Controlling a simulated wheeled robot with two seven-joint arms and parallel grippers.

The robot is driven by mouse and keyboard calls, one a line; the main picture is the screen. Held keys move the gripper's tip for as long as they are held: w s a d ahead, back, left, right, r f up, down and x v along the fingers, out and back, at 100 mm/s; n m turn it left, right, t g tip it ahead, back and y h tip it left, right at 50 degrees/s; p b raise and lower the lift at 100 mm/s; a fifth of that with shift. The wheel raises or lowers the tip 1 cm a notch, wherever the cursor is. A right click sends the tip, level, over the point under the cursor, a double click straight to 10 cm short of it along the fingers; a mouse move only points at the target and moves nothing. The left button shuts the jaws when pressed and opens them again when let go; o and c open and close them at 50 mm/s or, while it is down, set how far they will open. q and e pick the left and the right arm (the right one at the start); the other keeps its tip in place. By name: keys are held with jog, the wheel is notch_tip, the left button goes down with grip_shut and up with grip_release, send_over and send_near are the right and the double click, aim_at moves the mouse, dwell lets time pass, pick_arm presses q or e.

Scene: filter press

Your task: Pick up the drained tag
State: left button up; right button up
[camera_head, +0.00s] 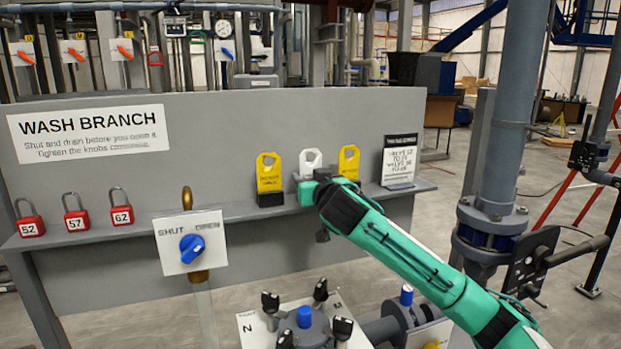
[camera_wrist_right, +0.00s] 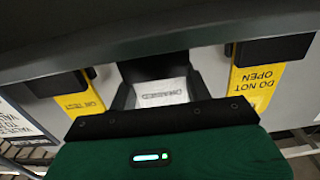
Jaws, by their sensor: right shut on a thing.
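The white drained tag (camera_head: 310,160) stands on the grey shelf between two yellow tags, its upper part with the hole showing above my gripper. In the right wrist view the tag (camera_wrist_right: 163,94) shows its printed word between the fingers. My right gripper (camera_head: 308,186) is at the tag's lower part and is shut on it; the gripper hides that part in the head view. I cannot tell whether the tag is clear of its dark holder. My left gripper is not in view.
Red padlocks (camera_head: 75,212) sit at the shelf's left. A shut/open valve plate (camera_head: 190,243) and black knobs (camera_head: 270,302) are in front.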

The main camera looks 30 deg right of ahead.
jog(key=shift+r, duration=0.1)
notch_tip(320, 180, up, 31)
jog(key=b, duration=0.1)
dwell(1.1)
